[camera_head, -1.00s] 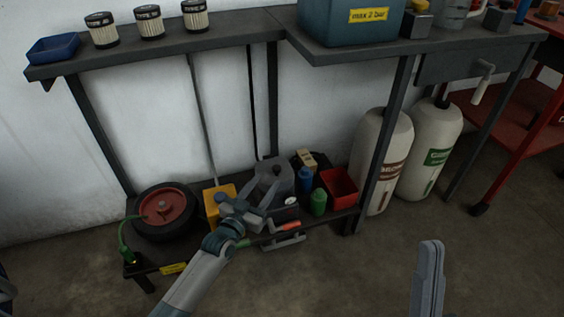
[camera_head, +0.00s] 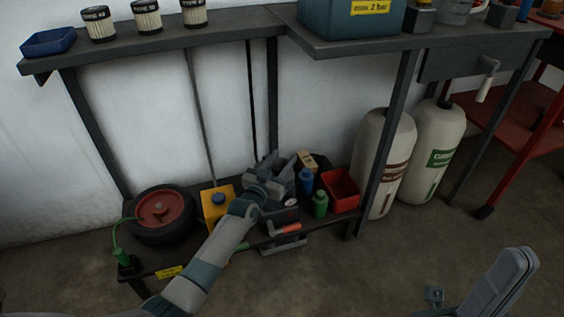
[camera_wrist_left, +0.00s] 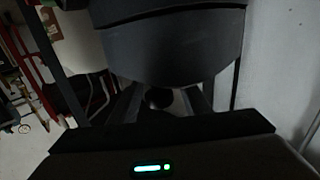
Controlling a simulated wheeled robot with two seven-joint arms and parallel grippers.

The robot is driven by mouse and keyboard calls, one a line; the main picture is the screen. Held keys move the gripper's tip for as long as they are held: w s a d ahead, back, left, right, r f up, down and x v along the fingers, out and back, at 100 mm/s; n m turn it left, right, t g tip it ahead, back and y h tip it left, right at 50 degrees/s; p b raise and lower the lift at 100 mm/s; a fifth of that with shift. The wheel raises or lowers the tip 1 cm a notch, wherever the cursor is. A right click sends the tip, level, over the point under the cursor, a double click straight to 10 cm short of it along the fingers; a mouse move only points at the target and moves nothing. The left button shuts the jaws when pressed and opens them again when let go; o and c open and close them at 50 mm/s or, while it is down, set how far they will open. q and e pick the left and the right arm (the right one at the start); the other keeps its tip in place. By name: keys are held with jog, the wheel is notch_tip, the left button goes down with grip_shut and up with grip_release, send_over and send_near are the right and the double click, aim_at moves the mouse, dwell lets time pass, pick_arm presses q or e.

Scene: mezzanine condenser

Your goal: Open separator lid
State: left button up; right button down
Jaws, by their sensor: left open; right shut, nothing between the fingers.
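The separator, as far as I can tell, is the dark grey box (camera_head: 287,214) on the low shelf in the head view. My left gripper (camera_head: 284,166) and forearm cover most of its top, so its lid is largely hidden. In the left wrist view a dark grey rounded body (camera_wrist_left: 168,45) is close in front. A black round knob (camera_wrist_left: 158,97) shows between the open fingers of the left gripper (camera_wrist_left: 163,104); contact cannot be told. My right gripper (camera_head: 518,265) is shut and empty at the lower right, over the floor.
Pale cylinders (camera_head: 432,150) stand to the right. The floor in front is clear.

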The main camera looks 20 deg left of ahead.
pick_arm(q)
grip_shut()
